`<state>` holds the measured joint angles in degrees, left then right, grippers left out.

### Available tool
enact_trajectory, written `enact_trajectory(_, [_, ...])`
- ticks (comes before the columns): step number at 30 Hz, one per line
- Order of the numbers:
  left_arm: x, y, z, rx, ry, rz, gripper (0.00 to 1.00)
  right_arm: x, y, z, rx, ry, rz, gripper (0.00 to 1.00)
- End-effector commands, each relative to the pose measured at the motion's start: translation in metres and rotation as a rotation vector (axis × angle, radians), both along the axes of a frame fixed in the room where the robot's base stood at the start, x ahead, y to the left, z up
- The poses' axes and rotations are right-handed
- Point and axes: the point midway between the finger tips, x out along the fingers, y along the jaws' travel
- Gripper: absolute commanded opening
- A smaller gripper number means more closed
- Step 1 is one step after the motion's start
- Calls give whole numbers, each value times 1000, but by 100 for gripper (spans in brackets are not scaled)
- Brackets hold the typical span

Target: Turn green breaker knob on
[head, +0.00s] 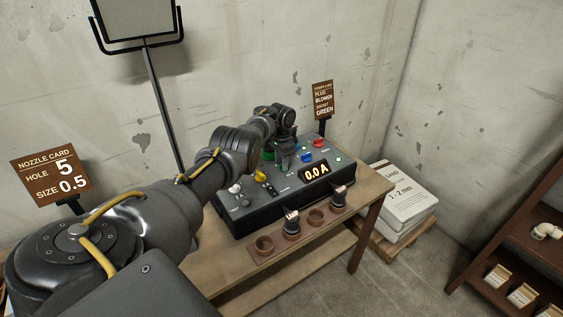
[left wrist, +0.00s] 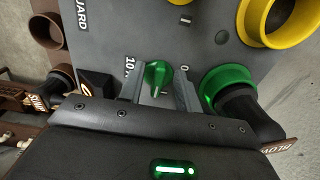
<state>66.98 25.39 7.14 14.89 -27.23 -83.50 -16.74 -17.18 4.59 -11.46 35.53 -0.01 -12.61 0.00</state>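The green breaker knob (left wrist: 157,77) shows in the left wrist view on the grey panel, between the two fingers of my left gripper (left wrist: 160,88). The fingers are apart, with a narrow gap seen on each side of the knob. A "0" mark is printed to the right of the knob. The display (head: 316,171) reads 0.0 A. My right gripper is not in view.
A green socket (left wrist: 222,76) with a black plug (left wrist: 248,115) in it sits right beside the gripper. A yellow socket (left wrist: 247,22) is above. Brown holder rings (head: 265,245) and two plugs (head: 292,222) stand along the table's front edge. Brown cards (head: 323,99) stand behind.

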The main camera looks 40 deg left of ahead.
Motion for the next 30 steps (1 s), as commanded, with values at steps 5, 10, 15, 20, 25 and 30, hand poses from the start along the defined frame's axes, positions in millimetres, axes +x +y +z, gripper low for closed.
enact_trajectory(5, [1,1,24,0,-3,0,34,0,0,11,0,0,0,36])
enact_trajectory(10, [1,1,57,1,-3,1,34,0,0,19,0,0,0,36])
enact_trajectory(15, [1,1,85,0,-2,0,34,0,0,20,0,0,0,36])
enact_trajectory(20, [1,0,102,-1,-2,-1,34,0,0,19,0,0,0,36])
enact_trajectory(25, [0,1,107,0,1,1,34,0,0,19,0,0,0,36])
enact_trajectory(30, [0,1,107,0,0,1,34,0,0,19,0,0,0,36])
